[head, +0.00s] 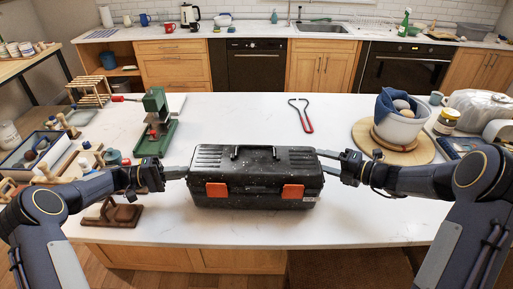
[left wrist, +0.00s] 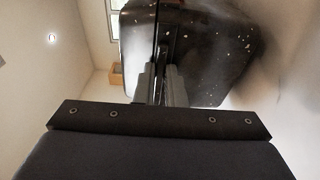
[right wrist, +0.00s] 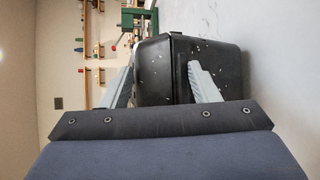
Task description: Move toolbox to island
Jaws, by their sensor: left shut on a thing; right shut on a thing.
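The toolbox (head: 255,180) is black with white specks, two orange latches and a top handle. It sits level over the near middle of the white island top (head: 245,228); I cannot tell whether a small gap is under it. My left gripper (head: 176,172) is shut on its left end. In the left wrist view the fingers (left wrist: 160,82) are close together against the black end. My right gripper (head: 330,168) is shut on its right end.
A green press (head: 154,122) stands behind left, with a brown wooden stand (head: 110,212) at front left. Red-handled tongs (head: 302,115) lie behind. A white bowl (head: 398,127) on a round board and a jar (head: 446,121) are at right. Bare counter lies in front.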

